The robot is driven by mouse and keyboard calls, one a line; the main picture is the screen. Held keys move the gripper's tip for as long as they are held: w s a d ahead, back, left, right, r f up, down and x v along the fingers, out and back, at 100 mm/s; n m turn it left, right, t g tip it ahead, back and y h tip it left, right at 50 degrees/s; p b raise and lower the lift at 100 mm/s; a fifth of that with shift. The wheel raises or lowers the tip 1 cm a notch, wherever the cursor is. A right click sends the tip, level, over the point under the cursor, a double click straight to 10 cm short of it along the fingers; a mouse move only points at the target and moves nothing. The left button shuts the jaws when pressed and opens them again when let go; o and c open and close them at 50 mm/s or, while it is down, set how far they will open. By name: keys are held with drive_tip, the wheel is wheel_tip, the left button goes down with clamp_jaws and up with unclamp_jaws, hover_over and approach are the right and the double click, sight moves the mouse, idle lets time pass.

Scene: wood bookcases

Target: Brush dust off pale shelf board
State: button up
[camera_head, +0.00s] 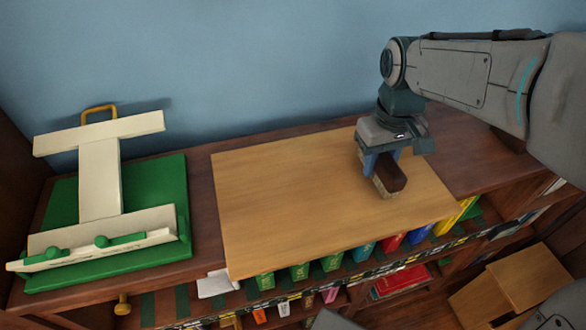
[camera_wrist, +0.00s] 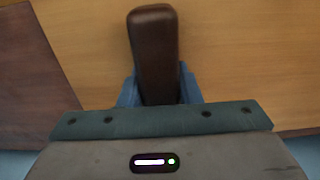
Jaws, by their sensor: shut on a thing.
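The pale shelf board (camera_head: 285,195) lies flat on top of the dark wood bookcase; its surface also fills much of the wrist view (camera_wrist: 235,50). My gripper (camera_head: 380,175) is over the right part of the board, pointing down. It is shut on a brush with a dark brown block handle (camera_head: 392,174), held between blue fingers; the handle also shows in the wrist view (camera_wrist: 155,50). A lighter strip at the brush's lower edge is close to the board; I cannot tell whether it touches. No dust is clearly visible on the board.
A green and cream stand (camera_head: 100,185) is on the bookcase top at left. A white card (camera_head: 217,284) lies at the board's front left corner. Coloured books (camera_head: 393,243) fill the shelf below the front edge. A blue wall (camera_head: 230,70) stands behind. Wooden boxes (camera_head: 528,276) are at lower right.

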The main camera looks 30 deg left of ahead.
sight(388, 153)
drive_tip(key=shift+w+d, duration=0.3)
drive_tip(key=shift+d, duration=0.05)
drive_tip(key=r, duration=0.1)
drive_tip(key=p, duration=0.1)
drive_tip(key=r, duration=0.1)
drive_tip(key=shift+w+r, duration=0.25)
drive_tip(key=shift+r, duration=0.1)
drive_tip(key=shift+s+r+p, duration=0.3)
drive_tip(key=shift+r+p, duration=0.45)
drive_tip(key=shift+p, duration=0.1)
drive_tip(key=shift+w+r+p, duration=0.15)
drive_tip(key=shift+r+p, duration=0.45)
drive_tip(key=shift+r, duration=0.1)
drive_tip(key=shift+r+p, duration=0.55)
drive_tip(key=shift+r, duration=0.75)
